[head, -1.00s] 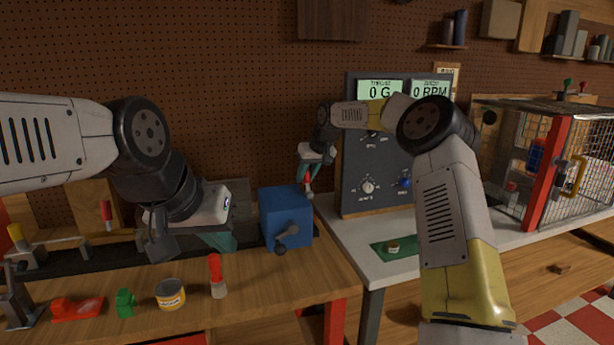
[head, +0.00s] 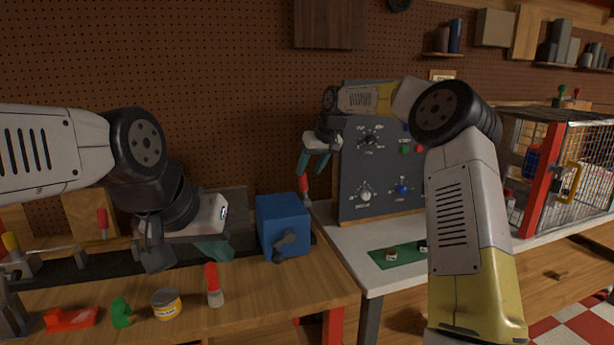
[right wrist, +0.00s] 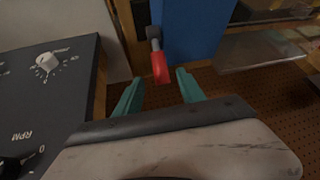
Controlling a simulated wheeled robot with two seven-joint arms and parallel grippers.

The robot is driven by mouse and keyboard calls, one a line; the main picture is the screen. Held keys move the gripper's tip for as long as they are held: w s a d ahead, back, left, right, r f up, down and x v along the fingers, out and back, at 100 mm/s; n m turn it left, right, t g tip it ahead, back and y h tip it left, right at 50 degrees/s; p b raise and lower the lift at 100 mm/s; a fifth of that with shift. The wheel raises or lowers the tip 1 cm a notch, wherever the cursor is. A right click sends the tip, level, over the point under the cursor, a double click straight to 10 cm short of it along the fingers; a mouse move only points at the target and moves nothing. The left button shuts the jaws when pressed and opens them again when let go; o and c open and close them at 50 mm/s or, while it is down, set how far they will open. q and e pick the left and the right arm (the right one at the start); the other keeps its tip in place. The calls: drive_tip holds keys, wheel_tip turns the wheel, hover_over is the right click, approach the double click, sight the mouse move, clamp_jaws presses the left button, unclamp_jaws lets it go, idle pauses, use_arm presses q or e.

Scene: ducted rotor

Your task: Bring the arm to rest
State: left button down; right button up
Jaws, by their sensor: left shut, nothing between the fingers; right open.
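My right gripper (head: 312,170) is open, its teal fingers apart, in front of the pegboard between the blue box and the dark control panel. A red-handled lever (head: 303,188) shows just below its fingers. In the right wrist view the red handle (right wrist: 160,67) lies beyond the open fingertips (right wrist: 160,85), and nothing is visibly held. My left gripper (head: 215,252) is shut and empty, low over the back of the wooden bench, left of the blue box. Its wrist hides part of it.
The blue box (head: 283,225) with a dark crank stands on the bench. The control panel (head: 385,170) stands close right of my right gripper, my arm hiding its upper part. A mesh cage (head: 590,165) is far right. A tin (head: 166,304) and brush (head: 213,285) stand at front left.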

drive_tip(key=shift+d+r, duration=0.1)
drive_tip(key=shift+r, duration=0.1)
drive_tip(key=s+d+r+h, duration=0.1)
drive_tip(key=s+d+r, duration=0.15)
drive_tip(key=s, duration=0.55)
drive_tip(key=s+d+r+m+h, duration=0.1)
drive_tip(key=s+d+r, duration=0.15)
drive_tip(key=s, duration=0.55)
drive_tip(key=s+d+r, duration=0.2)
drive_tip(key=s+r, duration=0.1)
drive_tip(key=s, duration=0.4)
drive_tip(key=s+d+f+m, duration=0.1)
drive_tip(key=s+d+f, duration=0.2)
drive_tip(key=s, duration=0.8)
drive_tip(key=s+d+f+m+t, duration=0.1)
drive_tip(key=s+d+f+m, duration=0.1)
drive_tip(key=s, duration=0.8)
wheel_tip(320, 180, down, 2)
drive_tip(key=shift+s+d+f+m, duration=0.3)
drive_tip(key=shift+s+d, duration=0.1)
drive_tip(key=shift+d, duration=0.3)
drive_tip(key=shift+r, duration=0.1)
drive_tip(key=shift+c, duration=0.5)
